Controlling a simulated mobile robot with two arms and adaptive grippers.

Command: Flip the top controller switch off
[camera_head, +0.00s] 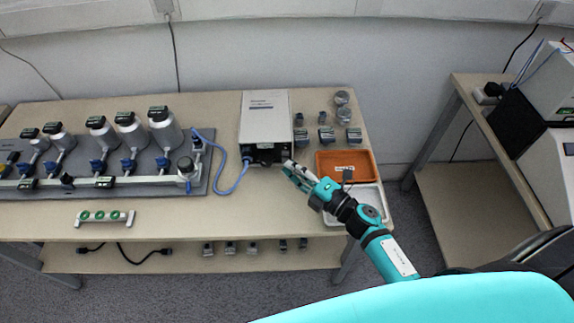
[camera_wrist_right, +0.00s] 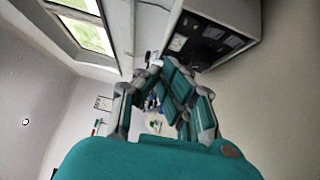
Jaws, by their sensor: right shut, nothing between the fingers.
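The controller (camera_head: 266,112) is a white box with a dark front panel, standing near the back of the table. In the right wrist view its dark front panel (camera_wrist_right: 205,40) shows at the upper right. I cannot clearly make out the top switch on it. My right gripper (camera_head: 288,166) is shut and empty, just in front of the controller's lower right front corner. In the right wrist view its fingertips (camera_wrist_right: 155,66) lie close to the panel; I cannot tell whether they touch it. My left gripper is not in view.
A blue cable (camera_head: 235,187) curves from the controller to a grey plate (camera_head: 130,189) with several metal vessels on the left. An orange tray (camera_head: 327,155) and a white tray (camera_head: 340,219) lie to the right, the white one partly under my right arm. Small metal parts (camera_head: 326,134) stand behind.

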